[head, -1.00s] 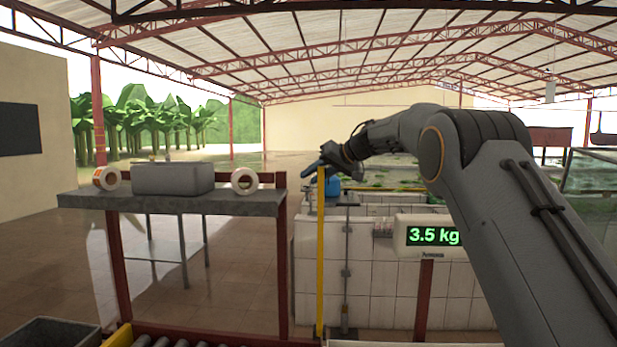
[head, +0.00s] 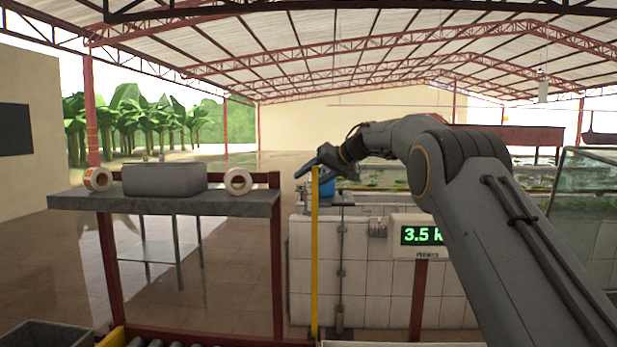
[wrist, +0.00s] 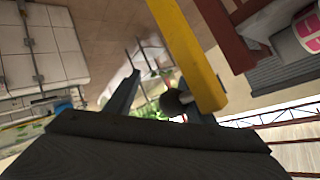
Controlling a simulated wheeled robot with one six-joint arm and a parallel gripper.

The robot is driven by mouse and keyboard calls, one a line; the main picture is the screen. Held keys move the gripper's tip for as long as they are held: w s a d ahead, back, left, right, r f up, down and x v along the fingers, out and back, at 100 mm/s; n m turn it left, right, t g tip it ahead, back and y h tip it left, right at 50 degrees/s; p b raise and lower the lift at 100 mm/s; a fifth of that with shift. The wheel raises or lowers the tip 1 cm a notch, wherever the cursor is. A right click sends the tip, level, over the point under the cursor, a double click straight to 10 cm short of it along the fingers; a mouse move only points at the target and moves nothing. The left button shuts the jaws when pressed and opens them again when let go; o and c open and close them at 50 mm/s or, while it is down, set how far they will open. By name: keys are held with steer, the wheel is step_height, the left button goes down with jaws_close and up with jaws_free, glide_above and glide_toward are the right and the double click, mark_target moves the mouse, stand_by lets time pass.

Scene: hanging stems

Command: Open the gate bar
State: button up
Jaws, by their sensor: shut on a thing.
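The yellow gate bar (head: 314,260) stands upright in the head view, in front of the white tiled tank. My gripper (head: 308,168) is at its top end. In the wrist view the yellow bar (wrist: 187,50) runs from the top edge down to the right finger and covers part of it. A dark round knob (wrist: 176,102) shows beside the bar's end, between the fingers of my gripper (wrist: 158,100). The gripper is shut on the bar at this end; the exact contact is partly hidden.
A grey shelf (head: 230,204) with tape rolls and a grey box stands left of the bar. A scale display (head: 421,236) and the tiled tank (head: 368,285) are to the right. Rollers (head: 160,343) lie at the bottom.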

steer(key=shift+a+f, duration=0.35)
steer(key=shift+f, duration=0.15)
steer(key=shift+r, duration=0.1)
steer(key=b+v, duration=0.3)
steer(key=v, duration=0.5)
steer(key=shift+w+d+r, duration=0.1)
steer(key=shift+d+r, duration=0.05)
steer(key=shift+r, duration=0.1)
steer(key=d+r+p, duration=0.3)
steer(key=d+r, duration=0.3)
stand_by(0.9)
